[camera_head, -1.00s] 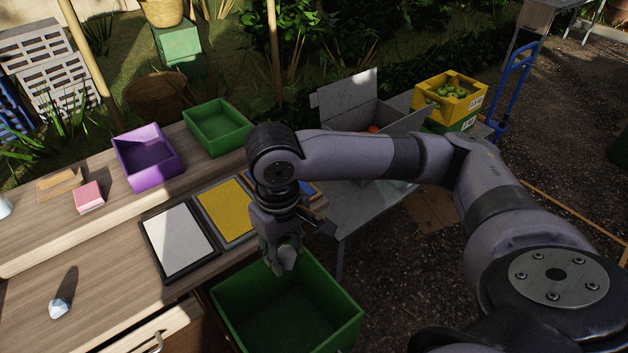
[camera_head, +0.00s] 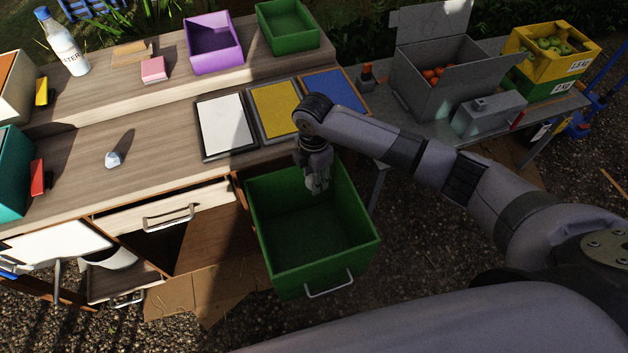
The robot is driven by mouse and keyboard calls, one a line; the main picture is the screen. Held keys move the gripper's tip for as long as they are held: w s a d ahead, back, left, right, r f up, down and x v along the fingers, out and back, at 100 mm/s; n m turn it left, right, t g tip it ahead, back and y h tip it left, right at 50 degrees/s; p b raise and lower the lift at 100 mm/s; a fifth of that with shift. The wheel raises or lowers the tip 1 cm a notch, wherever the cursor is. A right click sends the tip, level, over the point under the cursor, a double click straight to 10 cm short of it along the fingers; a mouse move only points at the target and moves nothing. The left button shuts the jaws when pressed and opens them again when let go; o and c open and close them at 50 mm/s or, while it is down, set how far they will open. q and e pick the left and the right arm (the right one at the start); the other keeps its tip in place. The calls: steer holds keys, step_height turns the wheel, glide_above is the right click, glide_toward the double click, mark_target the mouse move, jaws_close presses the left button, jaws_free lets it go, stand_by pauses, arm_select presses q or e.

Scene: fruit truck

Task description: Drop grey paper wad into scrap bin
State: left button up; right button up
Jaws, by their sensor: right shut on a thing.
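The large green bin (camera_head: 328,266), which looks like the scrap bin, stands below the counter edge with its open top up and a metal handle on its front. My right gripper (camera_head: 317,184) points down over the back part of its opening. It is shut on a small grey thing, apparently the grey paper wad, mostly hidden by the fingers. A pale bluish-white crumpled piece (camera_head: 113,159) lies on the wooden counter at the left. My left gripper is not in view.
White, yellow (camera_head: 274,109) and blue panels lie on the counter behind the bin. A purple box (camera_head: 214,57) and a smaller green box (camera_head: 289,42) stand on the raised shelf. A grey carton (camera_head: 430,92) with orange fruit stands on the right table.

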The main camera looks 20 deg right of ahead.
steer(key=shift+f+n, duration=0.5)
steer(key=shift+f, duration=0.15)
steer(key=shift+f+n, duration=0.4)
steer(key=shift+f, duration=0.1)
arm_select(q)
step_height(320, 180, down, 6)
steer(key=b, duration=0.6)
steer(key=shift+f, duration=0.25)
arm_select(e)
step_height(320, 180, down, 6)
steer(key=shift+r, duration=0.1)
steer(key=o, duration=0.8)
steer(key=shift+o, duration=0.2)
